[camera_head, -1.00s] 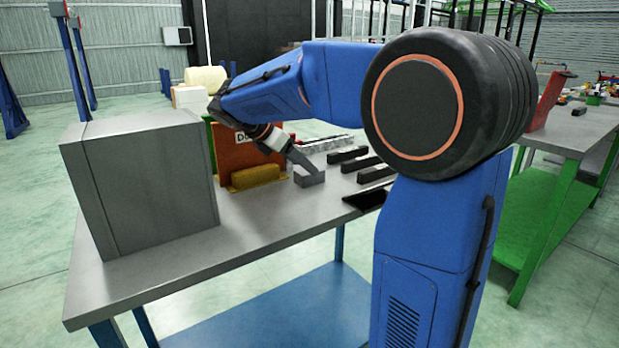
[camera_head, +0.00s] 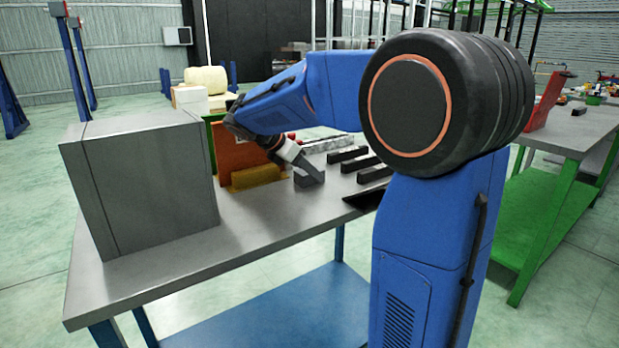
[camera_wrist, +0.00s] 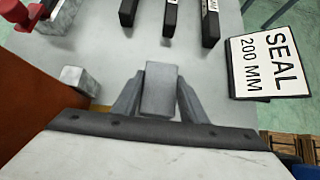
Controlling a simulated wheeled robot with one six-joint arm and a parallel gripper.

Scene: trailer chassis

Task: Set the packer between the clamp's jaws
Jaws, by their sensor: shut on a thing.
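A plain grey block, which looks like the packer (camera_wrist: 160,88), sits between my gripper's two fingers (camera_wrist: 158,97) in the wrist view. My gripper (camera_head: 309,172) is shut on it. In the head view the grey block (camera_head: 303,181) is low at the tabletop; I cannot tell whether it still touches the table. The clamp is not clear to me; a red-handled metal fitting (camera_wrist: 16,14) at the wrist view's top left may be part of it. A second small grey block (camera_wrist: 79,79) stands left of my gripper.
Several dark bars (camera_wrist: 172,16) lie beyond my gripper. A sign reading SEAL 200 MM (camera_wrist: 268,62) is at the right. An orange-brown panel (camera_head: 236,149) with a yellow piece (camera_head: 255,177) stands left. A large grey box (camera_head: 150,185) fills the table's left; the front table area is bare.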

